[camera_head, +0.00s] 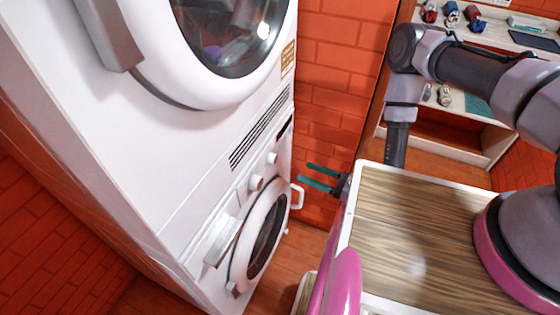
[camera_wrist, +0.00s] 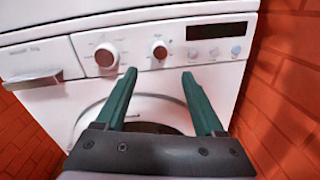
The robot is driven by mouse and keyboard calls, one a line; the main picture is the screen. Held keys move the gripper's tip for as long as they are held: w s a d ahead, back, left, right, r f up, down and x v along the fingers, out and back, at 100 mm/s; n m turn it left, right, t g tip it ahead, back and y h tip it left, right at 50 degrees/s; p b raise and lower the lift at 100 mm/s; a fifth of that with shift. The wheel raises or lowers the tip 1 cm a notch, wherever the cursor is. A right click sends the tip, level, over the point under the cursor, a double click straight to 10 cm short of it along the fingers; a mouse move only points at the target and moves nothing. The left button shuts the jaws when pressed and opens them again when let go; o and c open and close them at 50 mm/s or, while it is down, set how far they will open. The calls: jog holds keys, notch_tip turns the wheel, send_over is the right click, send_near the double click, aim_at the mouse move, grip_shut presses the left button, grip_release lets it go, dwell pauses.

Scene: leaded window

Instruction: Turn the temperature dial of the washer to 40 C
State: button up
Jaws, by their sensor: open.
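The white washer (camera_head: 205,283) stands below another white front-loader, and its control panel also shows in the wrist view (camera_wrist: 130,42). The panel has a larger dial (camera_wrist: 106,55) on the left and a smaller dial (camera_wrist: 160,50) to its right. In the head view they are the larger dial (camera_head: 256,183) and the smaller dial (camera_head: 272,158). Their markings are too small to read, so I cannot tell which sets temperature. My gripper (camera_head: 304,172) is open and empty, in front of the panel and apart from it. In the wrist view its green fingertips (camera_wrist: 159,72) point toward the smaller dial.
A drawer handle (camera_wrist: 32,79) sticks out at the panel's left. A dark display (camera_wrist: 216,30) and small buttons are at its right. The round washer door (camera_head: 262,235) is below. A red brick wall (camera_head: 335,70) stands close on the right. Shelves (camera_head: 505,135) are at the back right.

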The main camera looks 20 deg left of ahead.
aim_at(276, 159)
jog(key=a, duration=0.3)
jog(key=w+a, duration=0.1)
jog(key=a, duration=0.6)
jog(key=shift+w+a, duration=0.2)
jog(key=shift+r, duration=0.1)
grip_shut()
